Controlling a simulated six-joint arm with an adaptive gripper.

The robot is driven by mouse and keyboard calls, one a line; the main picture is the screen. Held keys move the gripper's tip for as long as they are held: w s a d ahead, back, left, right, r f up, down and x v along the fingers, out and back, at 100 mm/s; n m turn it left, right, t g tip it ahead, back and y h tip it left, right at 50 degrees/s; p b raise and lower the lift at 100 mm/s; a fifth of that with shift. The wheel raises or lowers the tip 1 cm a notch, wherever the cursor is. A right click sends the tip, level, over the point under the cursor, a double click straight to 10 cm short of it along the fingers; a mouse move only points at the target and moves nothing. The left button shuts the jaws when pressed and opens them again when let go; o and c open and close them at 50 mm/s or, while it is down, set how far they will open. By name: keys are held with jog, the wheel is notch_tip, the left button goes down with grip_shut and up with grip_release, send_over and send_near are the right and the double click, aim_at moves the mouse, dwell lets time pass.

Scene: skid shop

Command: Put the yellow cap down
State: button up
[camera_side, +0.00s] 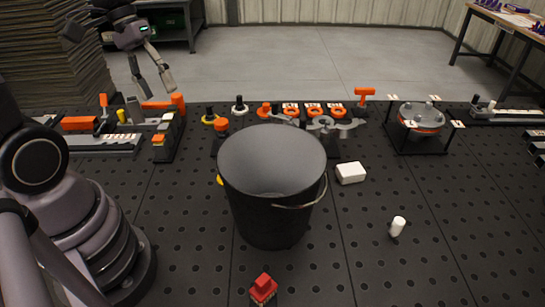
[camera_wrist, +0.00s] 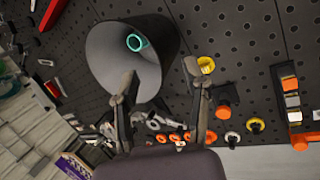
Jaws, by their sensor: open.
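The yellow cap (camera_wrist: 206,65) is on the black perforated table beside the dark bucket (camera_wrist: 165,40). In the side view only a sliver of the yellow cap (camera_side: 220,180) shows at the bucket's left edge; the bucket (camera_side: 270,215) hides the rest. My gripper (camera_side: 156,93) is open and empty, up at the far left side, well above the table. In the wrist view my gripper (camera_wrist: 160,70) has its fingers spread, and the cap shows just past the right fingertip, apart from it in depth.
A teal ring (camera_wrist: 137,43) shows inside the bucket. A white box (camera_side: 350,173) and a white cylinder (camera_side: 397,227) are right of the bucket. A red-topped part (camera_side: 263,289) is in front. Fixtures and orange-topped parts line the back. The right front is mostly clear.

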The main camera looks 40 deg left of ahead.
jog(key=s+a+r+m+t+y, duration=0.1)
jog(key=s+r+m+t+y, duration=0.3)
jog(key=s+r+m+t, duration=0.1)
jog(key=shift+s+r+m, duration=0.3)
jog(key=shift+s+r, duration=0.35)
jog(key=shift+r, duration=0.5)
